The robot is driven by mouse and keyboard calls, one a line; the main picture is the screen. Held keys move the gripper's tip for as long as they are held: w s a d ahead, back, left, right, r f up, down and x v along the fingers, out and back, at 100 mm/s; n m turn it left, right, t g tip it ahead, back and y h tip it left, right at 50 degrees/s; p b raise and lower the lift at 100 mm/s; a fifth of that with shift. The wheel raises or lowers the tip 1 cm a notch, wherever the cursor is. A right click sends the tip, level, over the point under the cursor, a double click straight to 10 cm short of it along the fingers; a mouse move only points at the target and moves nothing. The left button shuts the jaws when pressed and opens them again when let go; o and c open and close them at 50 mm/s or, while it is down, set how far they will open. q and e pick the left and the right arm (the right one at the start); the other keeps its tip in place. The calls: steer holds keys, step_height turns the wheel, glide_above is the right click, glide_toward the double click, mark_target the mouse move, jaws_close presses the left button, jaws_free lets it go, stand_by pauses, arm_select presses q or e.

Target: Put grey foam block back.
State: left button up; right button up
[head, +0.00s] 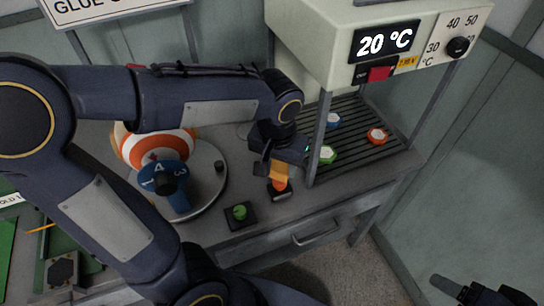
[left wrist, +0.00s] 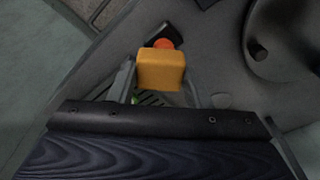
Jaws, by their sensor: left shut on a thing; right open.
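My left gripper (head: 277,165) is shut on a yellow-orange block (left wrist: 161,70). The block also shows in the head view (head: 281,171), above the bench and close to an orange button (head: 279,185) on a dark base. In the left wrist view the orange button (left wrist: 164,43) shows just beyond the block. I cannot tell whether block and button touch. I see no block that is clearly grey. My right gripper (head: 482,292) is open and empty at the lower right, away from the bench.
A slatted rack (head: 365,150) under the temperature box (head: 335,45) holds several coloured hexagonal pieces, with a post close to my left gripper. A green button (head: 240,212) stands in front. An orange-and-white ball (head: 135,148) and a blue numbered knob (head: 172,185) stand left.

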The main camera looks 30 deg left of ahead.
arm_select(q)
steer(key=shift+a, duration=0.25)
steer(key=w+a+f, duration=0.4)
steer(key=w+a+f+p, duration=0.1)
steer(key=w+a+f, duration=0.3)
steer(key=w+a, duration=0.1)
steer(key=shift+w+f, duration=0.15)
steer(key=shift+w, duration=0.05)
steer(key=shift+w+a+f, duration=0.15)
steer(key=shift+w+f, duration=0.05)
steer(key=shift+f, duration=0.9)
steer(key=shift+w+a+f, duration=0.15)
steer(key=shift+w+f, duration=0.05)
steer(key=shift+f, duration=0.9)
steer(key=shift+f, duration=0.1)
steer(key=o, duration=0.4)
steer(key=shift+b, duration=0.3)
steer(key=o, duration=0.5)
